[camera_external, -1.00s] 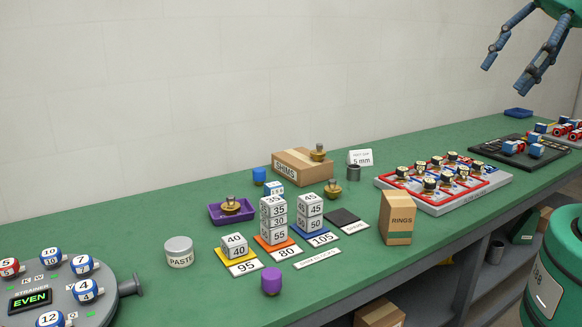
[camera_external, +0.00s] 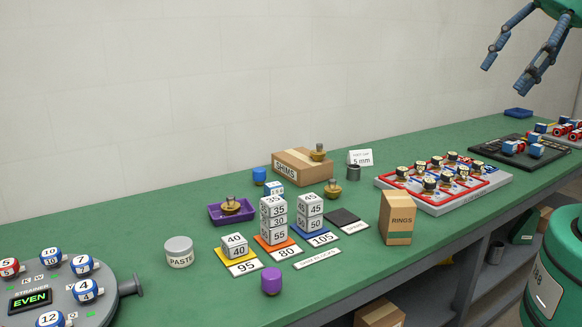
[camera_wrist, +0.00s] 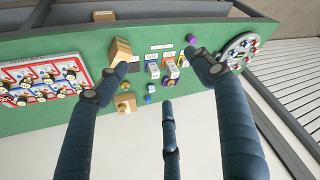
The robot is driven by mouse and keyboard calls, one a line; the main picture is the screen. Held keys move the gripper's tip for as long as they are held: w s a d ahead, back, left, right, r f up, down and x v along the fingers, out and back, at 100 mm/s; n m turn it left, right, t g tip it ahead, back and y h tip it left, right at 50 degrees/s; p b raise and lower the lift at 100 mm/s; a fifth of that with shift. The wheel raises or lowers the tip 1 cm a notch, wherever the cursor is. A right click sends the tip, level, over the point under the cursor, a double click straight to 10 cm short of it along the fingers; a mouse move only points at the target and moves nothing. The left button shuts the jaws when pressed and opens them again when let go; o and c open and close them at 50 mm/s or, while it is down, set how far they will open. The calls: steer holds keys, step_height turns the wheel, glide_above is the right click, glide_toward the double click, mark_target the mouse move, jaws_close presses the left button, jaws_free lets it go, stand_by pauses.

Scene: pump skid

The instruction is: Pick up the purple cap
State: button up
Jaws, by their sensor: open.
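The purple cap (camera_external: 271,281) stands on the green bench near its front edge, in front of the stacks of numbered blocks. It also shows in the wrist view as a small purple spot (camera_wrist: 190,38) near the bench edge. My gripper (camera_external: 508,72) is open and empty, high above the bench at the upper right of the external view, far from the cap. In the wrist view its fingers (camera_wrist: 163,90) are spread wide with nothing between them.
Number blocks (camera_external: 273,220) stand in stacks just behind the cap. A paste tin (camera_external: 179,252) and a round strainer lid (camera_external: 60,290) lie to the left. A rings box (camera_external: 397,217) and a red-and-white tray (camera_external: 490,195) stand to the right.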

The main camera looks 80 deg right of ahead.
steer(key=shift+c, duration=1.1)
steer(key=w+a+f, duration=0.1)
steer(key=w+f, duration=0.2)
steer(key=w, duration=0.5)
steer(key=w+a+f+n+g+p, duration=0.1)
steer(key=w+f, duration=0.1)
steer(key=w, duration=0.6)
steer(key=w+a+f, duration=0.2)
steer(key=w+f, duration=0.1)
steer(key=w, duration=0.5)
steer(key=w+a+f, duration=0.2)
steer(key=w+f, duration=0.6)
steer(key=f, duration=0.3)
steer(key=w+a+f+n+g+p, duration=0.1)
steer(key=w+a+f, duration=0.1)
steer(key=w+f, duration=0.6)
step_height(320, 180, down, 3)
steer(key=shift+f+y, duration=0.2)
steer(key=shift+y, duration=0.1)
